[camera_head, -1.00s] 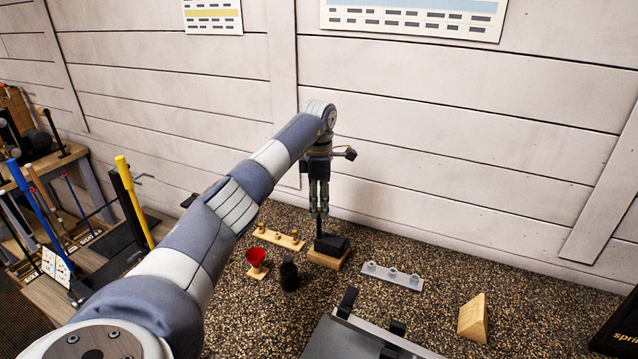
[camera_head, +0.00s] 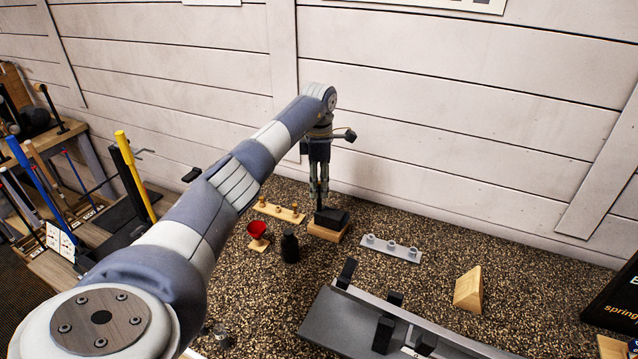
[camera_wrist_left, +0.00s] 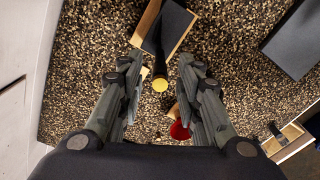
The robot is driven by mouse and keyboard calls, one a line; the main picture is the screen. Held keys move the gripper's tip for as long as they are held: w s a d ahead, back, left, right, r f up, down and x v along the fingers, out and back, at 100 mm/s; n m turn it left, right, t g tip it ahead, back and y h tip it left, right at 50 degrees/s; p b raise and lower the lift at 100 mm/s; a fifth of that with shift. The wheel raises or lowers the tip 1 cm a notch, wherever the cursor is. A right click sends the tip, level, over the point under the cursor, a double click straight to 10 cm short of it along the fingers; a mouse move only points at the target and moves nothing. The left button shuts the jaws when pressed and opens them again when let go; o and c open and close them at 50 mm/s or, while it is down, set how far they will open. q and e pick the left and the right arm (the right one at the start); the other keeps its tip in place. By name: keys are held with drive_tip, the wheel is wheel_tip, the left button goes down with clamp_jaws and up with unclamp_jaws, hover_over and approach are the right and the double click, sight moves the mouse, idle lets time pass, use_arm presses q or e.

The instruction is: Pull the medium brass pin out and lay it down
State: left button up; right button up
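A black upright rod with a round yellow, brass-like end (camera_wrist_left: 160,85) shows between my left gripper's fingers in the left wrist view. It stands by a black block on a wooden base (camera_wrist_left: 178,28). In the head view my left gripper (camera_head: 319,203) hangs fingers down, just above that black block (camera_head: 332,216). The fingers are apart, with gaps beside the yellow end; I see no contact. A wooden strip (camera_head: 278,212) with small brass-coloured pegs lies left of the block. I cannot tell which piece is the medium pin. My right gripper is out of view.
A grey strip with sockets (camera_head: 391,249), a wooden wedge (camera_head: 468,290) and a dark tray (camera_head: 340,325) lie right. The wall is close behind.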

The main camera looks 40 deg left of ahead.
sight(319, 182)
use_arm(q)
drive_tip(key=shift+r, duration=0.1)
drive_tip(key=shift+r, duration=0.25)
drive_tip(key=s+d+r+n+t+y+b, duration=0.3)
drive_tip(key=r+n+b, duration=0.65)
drive_tip(key=n, duration=0.85)
drive_tip(key=p+x, duration=0.4)
drive_tip(key=x, duration=0.5)
drive_tip(key=shift+w+a+f+p, duration=0.1)
drive_tip(key=shift+w+f+p, duration=0.05)
drive_tip(key=shift+p, duration=0.2)
drive_tip(key=shift+c, duration=0.6)
